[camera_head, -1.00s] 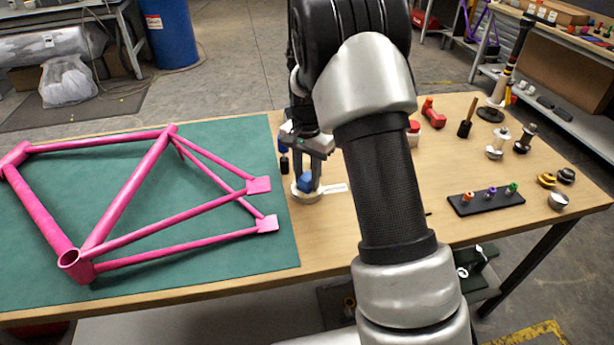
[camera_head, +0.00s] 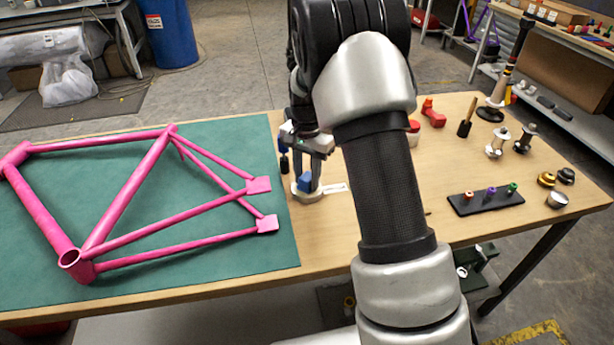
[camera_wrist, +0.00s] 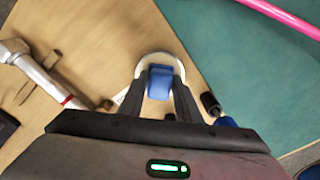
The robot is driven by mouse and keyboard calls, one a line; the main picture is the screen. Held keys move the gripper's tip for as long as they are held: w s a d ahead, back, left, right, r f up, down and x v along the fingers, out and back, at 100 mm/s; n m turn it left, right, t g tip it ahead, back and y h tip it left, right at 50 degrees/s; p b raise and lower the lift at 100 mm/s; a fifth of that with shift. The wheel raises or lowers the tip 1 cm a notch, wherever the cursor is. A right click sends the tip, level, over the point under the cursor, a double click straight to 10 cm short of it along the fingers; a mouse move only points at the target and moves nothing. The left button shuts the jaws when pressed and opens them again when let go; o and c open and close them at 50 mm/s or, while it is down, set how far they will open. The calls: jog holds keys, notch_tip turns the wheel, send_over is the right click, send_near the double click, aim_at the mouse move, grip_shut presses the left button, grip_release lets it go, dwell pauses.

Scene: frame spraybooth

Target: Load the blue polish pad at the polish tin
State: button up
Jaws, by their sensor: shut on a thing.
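The blue polish pad (camera_head: 304,181) is between the fingers of my gripper (camera_head: 310,178), which is shut on it. In the wrist view the pad (camera_wrist: 160,82) sits between the two dark fingertips (camera_wrist: 160,92). The polish tin (camera_head: 306,198) is a low round pale tin on the wooden table, just right of the green mat. In the wrist view its rim (camera_wrist: 145,62) shows around the pad. The pad is at the tin's opening; I cannot tell how firmly it touches what is inside. My arm hides part of the table to the right.
A pink bike frame (camera_head: 110,215) lies on the green mat (camera_head: 220,260) at left. A dark-handled blue tool (camera_head: 284,160) stands close behind the tin. A black tray (camera_head: 486,200) with small coloured parts and several metal parts lie at right.

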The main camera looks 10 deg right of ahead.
jog(key=shift+r+p, duration=2.4)
jog(key=shift+r, duration=1.1)
jog(key=s+r+n+p, duration=0.45)
jog(key=s+n, duration=0.35)
jog(key=s, duration=0.3)
send_over(307, 177)
notch_tip(307, 177, down, 5)
jog(key=shift+r, duration=0.15)
jog(key=shift+f+b, duration=2)
jog(key=shift+f, duration=0.85)
jog(key=shift+s+f+b, duration=0.1)
jog(key=shift+f+b, duration=0.35)
jog(key=shift+f, duration=0.2)
jog(key=shift+r, duration=0.15)
